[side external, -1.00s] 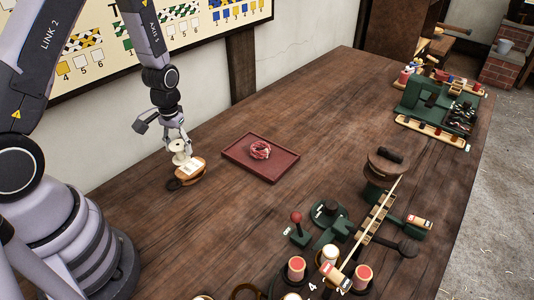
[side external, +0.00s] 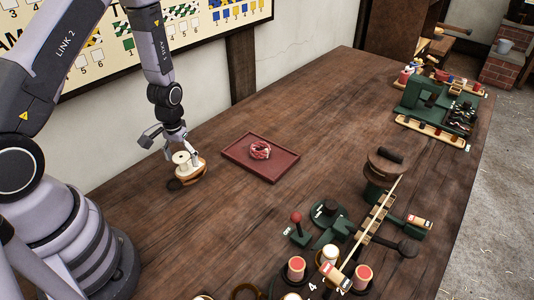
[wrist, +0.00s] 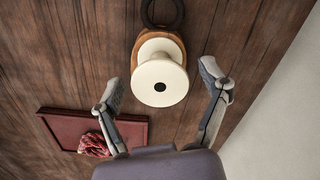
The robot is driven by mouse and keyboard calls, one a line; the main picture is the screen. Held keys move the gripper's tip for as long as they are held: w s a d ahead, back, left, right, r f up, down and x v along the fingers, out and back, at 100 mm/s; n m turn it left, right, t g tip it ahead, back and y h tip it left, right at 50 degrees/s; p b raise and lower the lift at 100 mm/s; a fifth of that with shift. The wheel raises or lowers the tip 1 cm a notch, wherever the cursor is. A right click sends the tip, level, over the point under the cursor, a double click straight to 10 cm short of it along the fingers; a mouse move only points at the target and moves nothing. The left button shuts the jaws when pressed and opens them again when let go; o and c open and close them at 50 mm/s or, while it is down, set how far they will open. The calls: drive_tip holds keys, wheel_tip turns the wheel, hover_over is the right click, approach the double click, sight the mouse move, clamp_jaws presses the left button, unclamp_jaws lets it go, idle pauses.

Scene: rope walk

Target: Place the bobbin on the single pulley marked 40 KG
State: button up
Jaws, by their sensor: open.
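The white bobbin (side external: 181,158) stands upright on the wooden pulley (side external: 192,175), near the wall side of the bench. The wrist view shows the bobbin's round flange (wrist: 159,83) with its dark centre hole, and the pulley's orange-brown body (wrist: 177,42) beneath it. The bobbin hides much of the pulley, and I cannot read a weight mark on it. My gripper (side external: 167,146) is open around the bobbin. In the wrist view its two fingers (wrist: 161,82) are spread either side, with clear gaps to the bobbin.
A dark red tray (side external: 245,150) with a coil of red and white cord (side external: 260,149) lies to the right of the pulley. Spools and a green winding device (side external: 330,212) stand at the front right. The middle of the bench is clear.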

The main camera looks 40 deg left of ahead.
wheel_tip(320, 180, up, 12)
wheel_tip(320, 180, up, 14)
drive_tip(key=m+t, duration=0.2)
hover_over(181, 157)
drive_tip(key=s+d, duration=0.4)
drive_tip(key=s+d+r+m+t, duration=0.2)
drive_tip(key=s+d+r+t, duration=0.1)
drive_tip(key=s+r, duration=0.6)
drive_tip(key=s, duration=0.4)
drive_tip(key=shift+d+r+t, duration=0.25)
drive_tip(key=shift+r+t, duration=0.05)
